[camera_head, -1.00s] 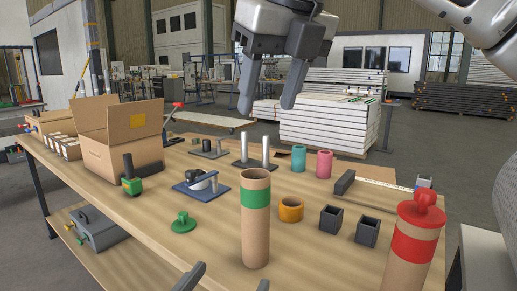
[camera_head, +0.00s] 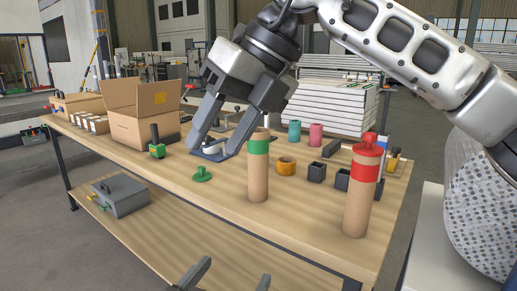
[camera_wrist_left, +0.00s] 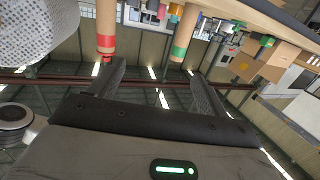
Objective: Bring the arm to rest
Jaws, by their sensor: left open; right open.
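My right gripper (camera_head: 210,151) hangs from the top of the head view with its fingers apart and nothing between them. Its fingers cover part of the blue-based fixture (camera_head: 201,156) on the table. My left gripper (camera_head: 237,268) shows only its fingertips at the bottom edge, in front of the table. They are apart and empty. In the left wrist view both fingers (camera_wrist_left: 157,68) are spread, with only background between them. A cardboard tube with a green band (camera_head: 258,190) stands upright. A red-capped tube (camera_head: 356,212) stands upright to its right.
The wooden table (camera_head: 310,225) also holds a green cap (camera_head: 202,174), an orange ring (camera_head: 286,166), dark square cups (camera_head: 317,172) and an open cardboard box (camera_head: 130,131). A grey toolbox (camera_head: 121,196) sits on the lower shelf. The table's front has bare wood.

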